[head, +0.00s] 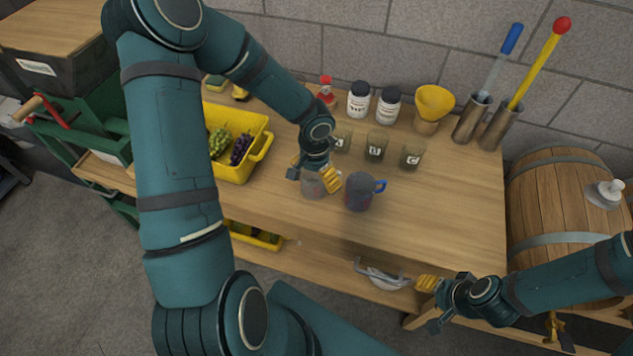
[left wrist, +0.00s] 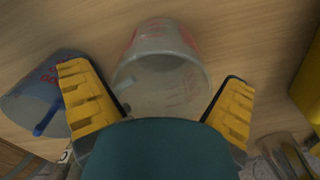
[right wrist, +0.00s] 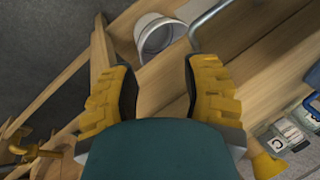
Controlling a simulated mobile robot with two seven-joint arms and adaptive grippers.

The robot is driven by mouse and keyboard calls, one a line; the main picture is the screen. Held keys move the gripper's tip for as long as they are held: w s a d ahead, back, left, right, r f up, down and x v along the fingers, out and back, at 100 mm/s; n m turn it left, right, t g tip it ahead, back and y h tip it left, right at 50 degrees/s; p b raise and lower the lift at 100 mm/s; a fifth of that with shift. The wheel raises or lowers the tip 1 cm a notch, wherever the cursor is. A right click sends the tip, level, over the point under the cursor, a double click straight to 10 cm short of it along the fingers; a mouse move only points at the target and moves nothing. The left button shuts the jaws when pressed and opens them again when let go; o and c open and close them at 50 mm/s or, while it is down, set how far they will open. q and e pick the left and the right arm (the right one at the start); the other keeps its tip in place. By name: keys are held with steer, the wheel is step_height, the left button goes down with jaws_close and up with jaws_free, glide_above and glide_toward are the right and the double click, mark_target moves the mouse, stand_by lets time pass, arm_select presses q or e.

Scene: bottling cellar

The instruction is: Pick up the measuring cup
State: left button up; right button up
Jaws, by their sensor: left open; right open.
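A clear measuring cup (head: 313,190) with red markings stands on the wooden bench, partly hidden by my left gripper (head: 317,172) in the head view. In the left wrist view the clear cup (left wrist: 165,65) lies between the two yellow fingers, which are open and spaced apart from its sides. A bluish cup (head: 359,195) with a blue handle and red markings stands just right of it; it also shows in the left wrist view (left wrist: 42,95), beside a finger. My right gripper (head: 430,302) is open and empty, low in front of the bench.
Several small labelled glasses (head: 375,147) stand behind the cups, with jars (head: 359,100) and a yellow funnel (head: 433,103) beyond. A yellow crate (head: 262,138) with grapes is at left. The bench's right part is clear. A white vessel (right wrist: 158,36) sits below, near my right gripper.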

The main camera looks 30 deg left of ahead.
arm_select(q)
steer(key=c, duration=1)
step_height(320, 180, up, 10)
steer(key=shift+p, duration=1.15)
steer(key=w+d, duration=0.1)
steer(key=d, duration=0.2)
steer(key=w+d+n, duration=0.1)
steer(key=d, duration=0.2)
steer(key=w+d+n+b, duration=0.1)
steer(key=w+d, duration=0.1)
steer(key=d, duration=0.1)
steer(key=shift+d+r, duration=0.35)
steer(key=shift+r, duration=0.05)
